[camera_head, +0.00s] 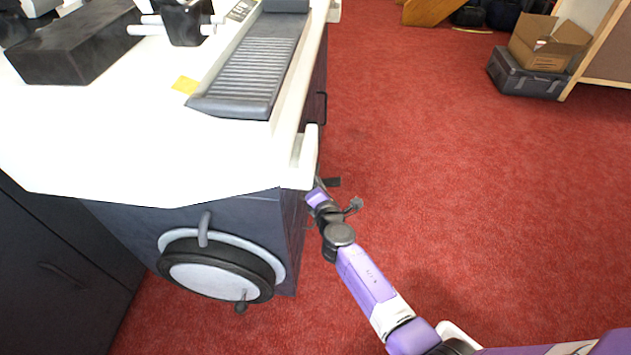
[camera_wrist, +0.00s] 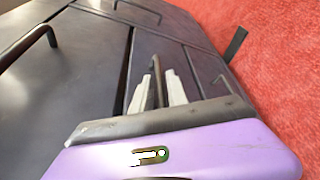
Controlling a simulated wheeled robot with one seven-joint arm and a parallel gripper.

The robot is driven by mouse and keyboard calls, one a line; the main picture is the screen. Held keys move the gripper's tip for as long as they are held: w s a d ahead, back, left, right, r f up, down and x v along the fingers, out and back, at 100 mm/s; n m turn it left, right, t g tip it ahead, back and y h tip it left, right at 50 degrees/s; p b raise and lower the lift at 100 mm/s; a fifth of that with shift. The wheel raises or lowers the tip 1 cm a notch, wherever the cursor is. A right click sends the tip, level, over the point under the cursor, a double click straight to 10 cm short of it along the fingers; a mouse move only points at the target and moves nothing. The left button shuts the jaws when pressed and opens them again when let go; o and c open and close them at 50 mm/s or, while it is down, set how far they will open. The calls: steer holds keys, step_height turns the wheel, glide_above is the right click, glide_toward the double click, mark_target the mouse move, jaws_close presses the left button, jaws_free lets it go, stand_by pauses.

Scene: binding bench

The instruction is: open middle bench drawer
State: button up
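The bench drawer fronts are dark grey with bar handles. In the wrist view, the front (camera_wrist: 185,58) before my gripper has a dark handle (camera_wrist: 156,82), which stands between my two pale fingers. My gripper (camera_wrist: 160,80) looks open, with a finger on each side of this handle; firm contact is not clear. The front looks closed, with narrow seams beside it. In the head view my gripper (camera_head: 318,188) is low at the bench's right side, and its fingertips are hard to make out.
Other handles show at the left (camera_wrist: 28,45), top (camera_wrist: 138,10) and right (camera_wrist: 221,81) of the wrist view. The white bench top (camera_head: 130,150) overhangs above my gripper. A round handwheel (camera_head: 215,280) is on the bench's near end. Red floor (camera_head: 450,170) is clear to the right.

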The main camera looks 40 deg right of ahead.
jaws_close()
stand_by(1.3)
